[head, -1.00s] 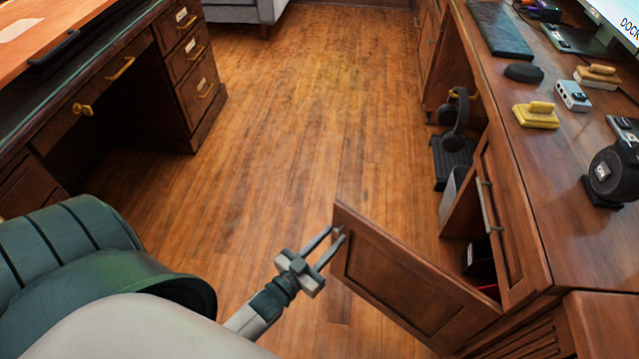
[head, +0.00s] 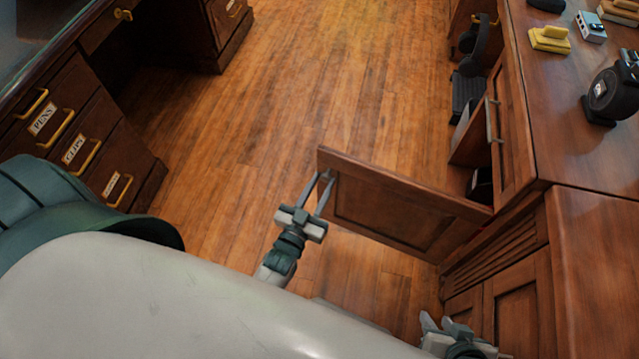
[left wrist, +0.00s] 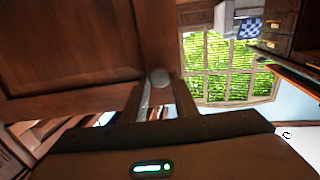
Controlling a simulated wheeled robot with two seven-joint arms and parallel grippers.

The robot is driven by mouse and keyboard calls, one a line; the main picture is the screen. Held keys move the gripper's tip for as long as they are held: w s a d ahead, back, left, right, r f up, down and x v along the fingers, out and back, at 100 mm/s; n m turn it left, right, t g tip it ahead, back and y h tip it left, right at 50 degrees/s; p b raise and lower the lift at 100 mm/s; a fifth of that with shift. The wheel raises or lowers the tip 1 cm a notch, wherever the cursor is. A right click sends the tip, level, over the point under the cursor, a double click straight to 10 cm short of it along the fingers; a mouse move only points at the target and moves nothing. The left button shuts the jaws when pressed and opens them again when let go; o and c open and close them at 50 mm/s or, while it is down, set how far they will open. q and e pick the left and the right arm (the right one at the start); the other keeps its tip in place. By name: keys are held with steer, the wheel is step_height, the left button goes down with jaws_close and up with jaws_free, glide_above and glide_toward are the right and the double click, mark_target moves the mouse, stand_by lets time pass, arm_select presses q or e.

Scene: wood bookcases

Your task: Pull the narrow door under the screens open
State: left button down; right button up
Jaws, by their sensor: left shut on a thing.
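The narrow wood door (head: 390,207) stands swung far out from the desk cabinet on the right, its free edge over the floor. Its panel also fills the upper left of the left wrist view (left wrist: 70,50). My left gripper (head: 323,182) is at the free edge of the door, shut on its handle; a rounded grey end of the handle (left wrist: 159,77) shows between the fingers in the left wrist view. My right gripper (head: 440,325) is at the bottom right, apart from the door, and its jaws are unclear. No screen shows in the head view now.
Another cabinet door with a grey bar handle (head: 494,120) is beside the opening. Headphones stand on a dark stand (head: 468,85) farther back. A drawer desk (head: 75,135) is on the left. The wood floor (head: 300,90) between is clear.

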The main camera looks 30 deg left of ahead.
arm_select(q)
steer(key=shift+w+r, duration=0.1)
steer(key=shift+r, duration=0.05)
steer(key=c, duration=1.4)
jaws_free()
steer(key=shift+c, duration=0.2)
steer(key=shift+s, duration=0.3)
steer(key=s, duration=1.7)
steer(key=shift+d, duration=0.2)
